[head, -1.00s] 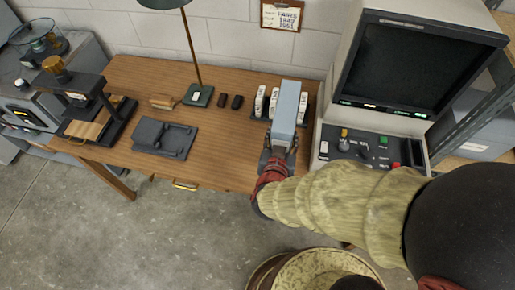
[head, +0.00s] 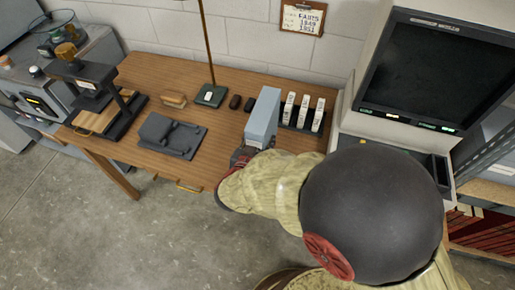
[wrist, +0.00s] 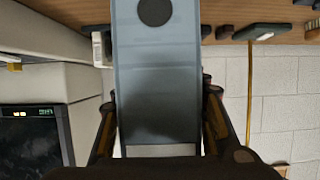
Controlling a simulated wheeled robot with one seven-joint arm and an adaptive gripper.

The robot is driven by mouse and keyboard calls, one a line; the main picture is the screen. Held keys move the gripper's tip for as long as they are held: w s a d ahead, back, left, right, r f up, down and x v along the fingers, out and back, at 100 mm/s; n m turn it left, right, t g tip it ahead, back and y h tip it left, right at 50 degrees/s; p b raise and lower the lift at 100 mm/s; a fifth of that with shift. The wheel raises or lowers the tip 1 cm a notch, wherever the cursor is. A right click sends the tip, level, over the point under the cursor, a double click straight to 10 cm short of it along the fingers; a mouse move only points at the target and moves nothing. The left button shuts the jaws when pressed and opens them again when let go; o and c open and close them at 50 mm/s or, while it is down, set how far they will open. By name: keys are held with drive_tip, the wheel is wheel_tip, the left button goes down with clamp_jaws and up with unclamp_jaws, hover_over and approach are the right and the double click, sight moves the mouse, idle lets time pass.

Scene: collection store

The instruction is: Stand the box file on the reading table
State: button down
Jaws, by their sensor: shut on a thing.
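The box file (head: 264,117) is blue-grey and upright, over the right half of the wooden reading table (head: 225,90). My gripper (head: 243,157) is shut on its near end; my arm hides part of the gripper in the head view. In the wrist view the box file (wrist: 158,80) fills the middle, with a dark round hole and a pale strip, and my gripper's fingers (wrist: 158,125) stand on both sides of it. I cannot tell whether its bottom touches the tabletop.
A rack of white boxes (head: 304,113) stands just right of the box file. A microfilm reader (head: 415,75) is further right. A lamp base (head: 210,96), two small dark objects (head: 242,103) and a grey cradle (head: 172,136) lie to the left. Tabletop between cradle and file is clear.

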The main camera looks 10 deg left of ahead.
drive_tip(key=shift+w+a+f, duration=0.3)
drive_tip(key=shift+a+f, duration=0.2)
drive_tip(key=shift+f, duration=0.1)
drive_tip(key=f+b, duration=0.3)
drive_tip(key=shift+w+a+f, duration=0.1)
drive_tip(key=shift+a+f, duration=0.15)
drive_tip(key=shift+f, duration=0.1)
drive_tip(key=shift+r, duration=0.1)
drive_tip(key=c, duration=1)
unclamp_jaws()
drive_tip(key=shift+f, duration=0.2)
